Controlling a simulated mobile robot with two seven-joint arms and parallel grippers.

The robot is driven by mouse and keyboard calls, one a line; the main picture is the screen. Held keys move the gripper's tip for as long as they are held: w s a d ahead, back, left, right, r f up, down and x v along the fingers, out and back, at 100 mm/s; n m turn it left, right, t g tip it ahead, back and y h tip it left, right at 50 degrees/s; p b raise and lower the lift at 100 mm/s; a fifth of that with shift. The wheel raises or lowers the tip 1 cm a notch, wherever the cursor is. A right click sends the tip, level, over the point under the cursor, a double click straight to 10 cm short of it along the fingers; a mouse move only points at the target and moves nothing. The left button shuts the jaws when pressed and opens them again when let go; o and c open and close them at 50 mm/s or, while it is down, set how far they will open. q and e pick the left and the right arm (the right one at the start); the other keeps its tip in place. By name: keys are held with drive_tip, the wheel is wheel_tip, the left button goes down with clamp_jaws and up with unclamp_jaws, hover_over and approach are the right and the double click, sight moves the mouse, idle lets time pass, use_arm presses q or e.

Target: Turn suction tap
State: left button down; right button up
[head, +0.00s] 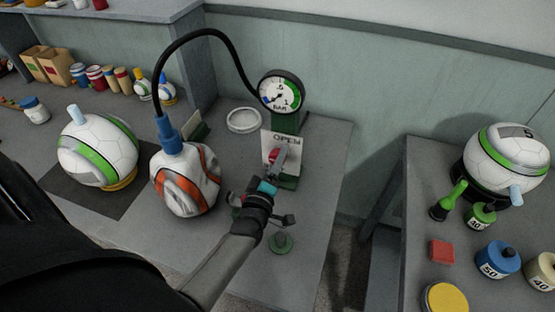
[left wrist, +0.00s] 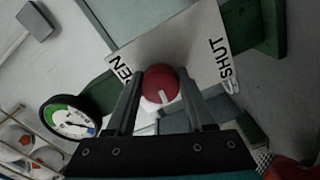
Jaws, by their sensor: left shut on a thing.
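The suction tap is a red round knob with a white mark, seen in the left wrist view (left wrist: 158,82). It sits in front of a white sign plate (left wrist: 208,42) that reads OPEN on one side and SHUT on the other. The white mark points toward the lower edge of that view, between the two words. My left gripper (head: 272,174) is at the tap in the head view, its fingers on both sides of the knob and shut on it. The gauge (head: 281,92) stands above the sign on a green post. My right gripper is not in view.
A black hose (head: 222,40) arches from the gauge to a blue fitting on a crumpled orange and white ball (head: 172,184). A green and white ball (head: 98,152) stands to its left. A gap separates this table from the right-hand table (head: 405,215), which holds a ball and weights.

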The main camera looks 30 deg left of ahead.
use_arm(q)
drive_tip(key=shift+r+n, duration=0.1)
drive_tip(key=shift+n, duration=0.7)
drive_tip(key=shift+c, duration=1.4)
unclamp_jaws()
drive_tip(key=v, duration=1.5)
drive_tip(key=shift+s, duration=0.15)
